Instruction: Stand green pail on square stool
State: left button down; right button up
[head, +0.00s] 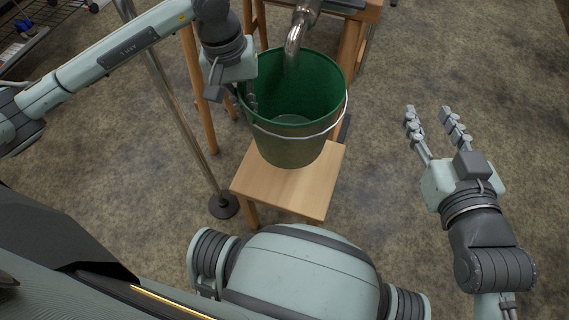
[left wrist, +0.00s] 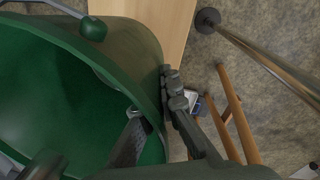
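The green pail (head: 290,147) is upright over the square wooden stool (head: 270,190); I cannot tell whether its base touches the stool top. Its white wire handle hangs down against the near side. My left gripper (head: 239,95) is at the pail's left rim, with one finger inside and one outside, shut on the wall. The left wrist view shows the pail (left wrist: 75,75) close up, with the stool top (left wrist: 165,28) past it. My right gripper (head: 428,113) is open and empty, out to the right over the floor.
A metal spout (head: 294,45) points down over the pail from a wooden stand (head: 350,45) behind. A metal pole with a round dark foot (head: 224,206) stands left of the stool. A wire rack (head: 30,30) is at far left. Floor at right is clear.

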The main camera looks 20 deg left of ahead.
pick_arm(q)
notch_tip(320, 180, down, 10)
jog(key=shift+r+b, duration=0.2)
jog(key=shift+b, duration=0.2)
pick_arm(e)
jog(key=r, duration=0.1)
jog(key=a+r+t, duration=0.1)
jog(key=r, duration=0.1)
jog(key=a+r+t+y, duration=0.1)
jog(key=shift+a+r, duration=0.1)
jog(key=shift+r, duration=0.25)
pick_arm(q)
jog(key=shift+f, duration=0.15)
jog(key=c, duration=2.2)
grip_release()
jog(key=o, duration=0.5)
pick_arm(e)
jog(key=shift+s+a+r+t+y, duration=0.15)
jog(key=shift+r+t+y, duration=0.1)
jog(key=shift+r, duration=0.15)
jog(key=shift+w+a+r+t+y, duration=0.1)
jog(key=shift+a+r+t+y, duration=0.05)
jog(key=shift+r+t, duration=0.15)
